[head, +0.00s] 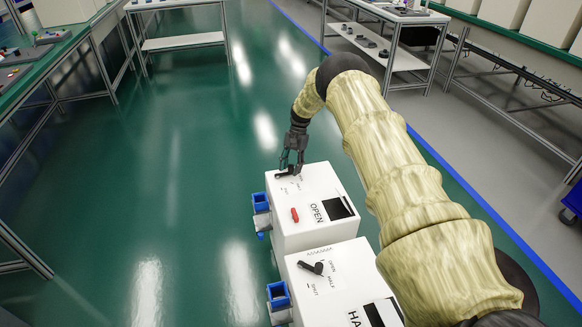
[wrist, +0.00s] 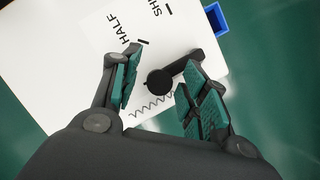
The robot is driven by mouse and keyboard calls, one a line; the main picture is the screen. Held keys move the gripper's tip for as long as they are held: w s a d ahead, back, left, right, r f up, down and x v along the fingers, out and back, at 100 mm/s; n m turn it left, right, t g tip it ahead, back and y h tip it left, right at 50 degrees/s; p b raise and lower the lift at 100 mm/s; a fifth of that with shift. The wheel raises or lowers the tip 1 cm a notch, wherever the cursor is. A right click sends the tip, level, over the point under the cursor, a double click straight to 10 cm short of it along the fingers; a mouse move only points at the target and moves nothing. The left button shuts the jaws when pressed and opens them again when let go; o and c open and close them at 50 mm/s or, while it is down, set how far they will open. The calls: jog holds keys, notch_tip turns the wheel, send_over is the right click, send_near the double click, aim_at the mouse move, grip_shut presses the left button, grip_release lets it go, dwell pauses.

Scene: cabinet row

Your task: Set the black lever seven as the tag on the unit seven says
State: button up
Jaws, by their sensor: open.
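A white unit (head: 316,232) stands beyond a nearer white unit (head: 345,262). Its front tag reads OPEN (head: 317,212). A black lever (wrist: 178,73) on its top has a round hub, and its arm points up and right in the wrist view. HALF (wrist: 124,29) and part of SHUT (wrist: 160,8) are printed near it; the lever arm does not line up with the HALF tick. My gripper (head: 290,168) is open above this lever. In the wrist view the lever lies between my fingers (wrist: 156,88), its arm close to the right finger; contact cannot be told. No unit number is readable.
The nearer unit has another black lever (head: 314,267) with OPEN, HALF and SHUT marks. Blue brackets (head: 261,202) stick out at the left. The green floor (head: 180,200) left of the units is clear.

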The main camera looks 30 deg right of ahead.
jog(key=v, duration=1.2)
dwell(0.3)
